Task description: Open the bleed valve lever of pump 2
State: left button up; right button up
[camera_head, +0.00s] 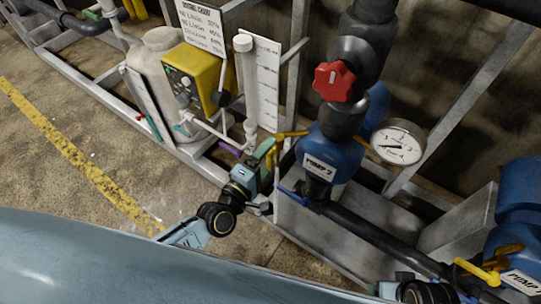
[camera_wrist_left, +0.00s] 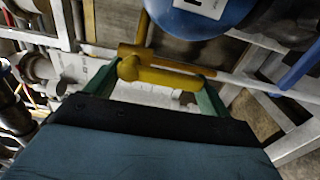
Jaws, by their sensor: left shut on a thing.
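Pump 2 (camera_head: 330,150) is a blue pump with a white "PUMP 2" label, right of centre in the head view. A yellow bleed valve lever (camera_head: 293,134) sticks out from its upper left side. My left gripper (camera_head: 268,150), with green fingers, is at the lever's outer end. In the left wrist view the yellow lever (camera_wrist_left: 165,78) lies across the space between the green fingers (camera_wrist_left: 155,92). The gripper is shut on it, though the exact contact is partly hidden. My right gripper's fingers do not show.
A pressure gauge (camera_head: 398,142) and a red knob (camera_head: 334,81) are close to pump 2. A blue lever (camera_head: 292,194) sits lower down. A white tank (camera_head: 160,70) with a yellow dosing unit (camera_head: 196,72) stands left. Another pump (camera_head: 519,215) is at right. Floor at left is clear.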

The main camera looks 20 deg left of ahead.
pick_arm(q)
jog(key=shift+d, duration=0.1)
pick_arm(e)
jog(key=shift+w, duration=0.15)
pick_arm(q)
jog(key=o, duration=1.3)
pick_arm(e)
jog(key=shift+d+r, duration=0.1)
pick_arm(q)
jog(key=p+v, duration=0.2)
jog(key=v, duration=1.1)
jog(key=shift+s, duration=0.25)
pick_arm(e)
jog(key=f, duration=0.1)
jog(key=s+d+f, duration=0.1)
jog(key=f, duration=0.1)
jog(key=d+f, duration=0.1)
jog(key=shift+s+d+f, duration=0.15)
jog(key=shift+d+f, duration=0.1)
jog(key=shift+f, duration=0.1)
